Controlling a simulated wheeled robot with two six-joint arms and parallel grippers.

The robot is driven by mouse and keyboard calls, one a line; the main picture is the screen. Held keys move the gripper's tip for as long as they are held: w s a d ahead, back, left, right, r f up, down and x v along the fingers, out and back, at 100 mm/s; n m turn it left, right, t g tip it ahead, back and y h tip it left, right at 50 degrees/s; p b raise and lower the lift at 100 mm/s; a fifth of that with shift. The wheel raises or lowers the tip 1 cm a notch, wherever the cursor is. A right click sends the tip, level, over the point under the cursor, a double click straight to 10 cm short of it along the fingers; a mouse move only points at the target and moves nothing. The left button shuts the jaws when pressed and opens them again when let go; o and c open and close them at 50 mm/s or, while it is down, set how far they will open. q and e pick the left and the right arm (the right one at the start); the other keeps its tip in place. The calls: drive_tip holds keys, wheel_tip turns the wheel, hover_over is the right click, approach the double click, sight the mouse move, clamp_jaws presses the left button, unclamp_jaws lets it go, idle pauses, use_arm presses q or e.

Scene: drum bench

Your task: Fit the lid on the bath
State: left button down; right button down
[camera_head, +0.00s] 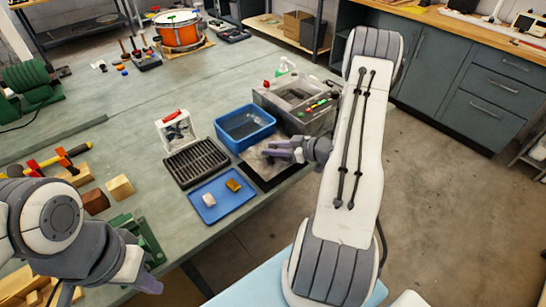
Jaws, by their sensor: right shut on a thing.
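My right gripper (272,149) is low over the near right part of the bench, shut on a pale, see-through flat piece (256,161) that looks like the lid; its outline is hard to make out. The piece is above or on a black mat (268,183); I cannot tell whether they touch. A blue open tub (237,144) with a dark inside stands just behind it. A grey metal basin (268,102) with an open top stands behind right. I cannot tell which one is the bath. My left gripper (152,280) hangs at the lower left, away from both; its finger gap is unclear.
A black rack (196,162), a white frame with a red top (175,130) and a blue tray (221,207) with two small blocks lie left of the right gripper. Wooden blocks (120,187) and hammers lie near my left arm. The middle of the bench is clear.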

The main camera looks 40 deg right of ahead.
sight(281, 158)
wheel_tip(281, 158, down, 4)
drive_tip(key=shift+r, duration=0.2)
drive_tip(key=shift+f, duration=0.1)
drive_tip(key=shift+f, duration=0.1)
drive_tip(key=c, duration=0.6)
unclamp_jaws()
drive_tip(key=v, duration=0.6)
drive_tip(key=b+v, duration=0.1)
drive_tip(key=v, duration=0.5)
drive_tip(key=shift+w+a, duration=0.1)
